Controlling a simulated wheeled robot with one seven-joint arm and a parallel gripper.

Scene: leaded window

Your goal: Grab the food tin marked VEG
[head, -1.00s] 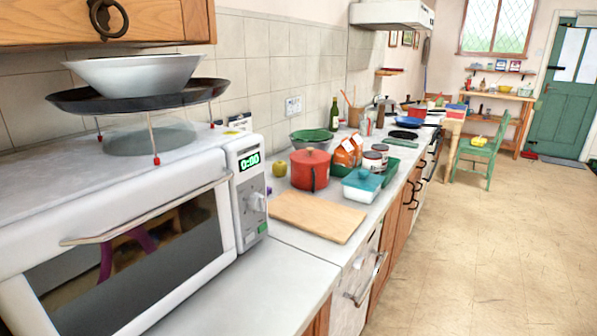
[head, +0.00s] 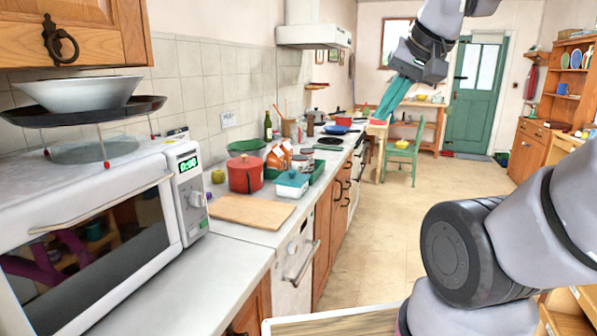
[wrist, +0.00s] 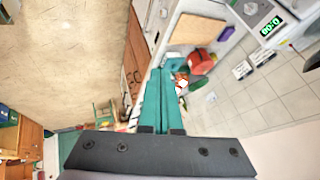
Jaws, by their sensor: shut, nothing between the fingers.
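Two small tins with pale and dark bands stand on the counter behind the red pot; I see the nearer tin (head: 299,163) and the farther tin (head: 307,153) in the head view. Their labels are too small to read, so I cannot tell which is marked VEG. My gripper (head: 383,112) is raised in the air at upper right of the tins, well apart from them. Its long teal fingers are together, with nothing between them. In the wrist view my gripper (wrist: 160,75) points toward the counter, and the tins cannot be made out.
Around the tins are a red pot (head: 245,173), an orange-and-white item (head: 278,157), a teal-lidded dish (head: 292,185) and a green bowl (head: 245,146). A cutting board (head: 250,211) and microwave (head: 90,225) are nearer. The floor (head: 350,255) right of the counter is open.

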